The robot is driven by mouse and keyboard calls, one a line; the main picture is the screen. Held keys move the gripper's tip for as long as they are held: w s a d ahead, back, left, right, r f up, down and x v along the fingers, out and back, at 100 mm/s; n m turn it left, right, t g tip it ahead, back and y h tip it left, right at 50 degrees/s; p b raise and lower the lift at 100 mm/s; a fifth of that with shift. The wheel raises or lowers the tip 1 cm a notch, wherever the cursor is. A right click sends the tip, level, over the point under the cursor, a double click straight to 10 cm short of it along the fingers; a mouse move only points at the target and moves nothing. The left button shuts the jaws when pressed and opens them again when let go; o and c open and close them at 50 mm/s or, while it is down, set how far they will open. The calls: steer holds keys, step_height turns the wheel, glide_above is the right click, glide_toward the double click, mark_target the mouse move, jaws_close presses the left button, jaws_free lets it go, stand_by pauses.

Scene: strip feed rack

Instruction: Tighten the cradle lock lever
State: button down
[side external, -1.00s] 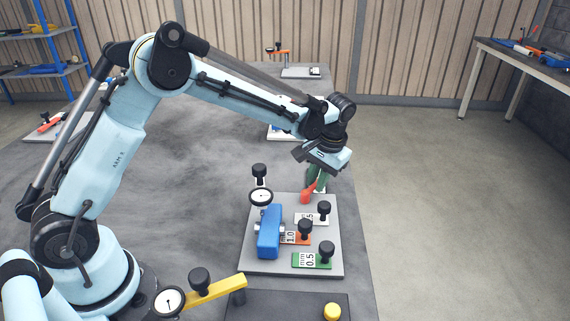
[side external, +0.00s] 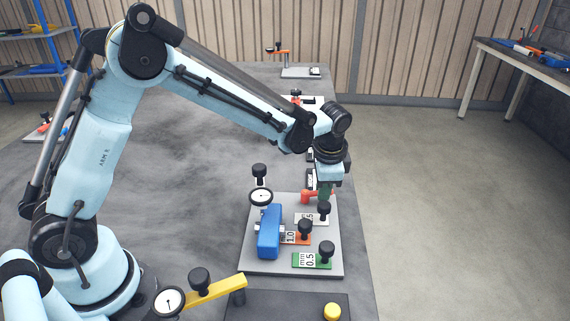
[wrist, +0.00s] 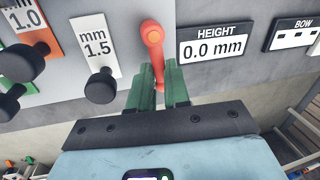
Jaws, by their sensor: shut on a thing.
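The orange-red lock lever (side external: 309,196) is at the far end of the grey fixture plate (side external: 290,270). In the wrist view the lever (wrist: 152,38) has its round hub at the top, and its arm runs down between my green fingers. My gripper (side external: 325,191) points down and is shut on the lever's arm; it also shows in the wrist view (wrist: 161,76). The fingers hide part of the lever's arm. A blue block (side external: 269,232) and a dial gauge (side external: 261,196) stand to the left on the same plate.
Black-knobbed gauge tabs marked 1.5 (wrist: 95,45), 1.0 (side external: 291,237) and 0.5 (side external: 309,260) sit close to the lever. A HEIGHT 0.0 mm sign (wrist: 213,46) and a BOW sign (wrist: 293,35) are beside it. A yellow dial arm (side external: 217,291) is at the front.

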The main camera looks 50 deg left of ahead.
steer(key=shift+s+d+m, duration=0.15)
steer(key=shift+m, duration=0.35)
steer(key=c, duration=1.1)
jaws_free()
steer(key=shift+r, duration=0.15)
step_height(320, 180, up, 12)
steer(key=s+d, duration=0.1)
steer(key=shift+s+d+f, duration=0.2)
steer(key=shift+s+d, duration=0.15)
steer(key=shift+f, duration=0.1)
steer(key=f, duration=0.4)
steer(key=w+a+f, duration=0.1)
steer(key=f, duration=0.6)
steer(key=shift+w+a+f, duration=0.35)
steer(key=shift+a, duration=0.05)
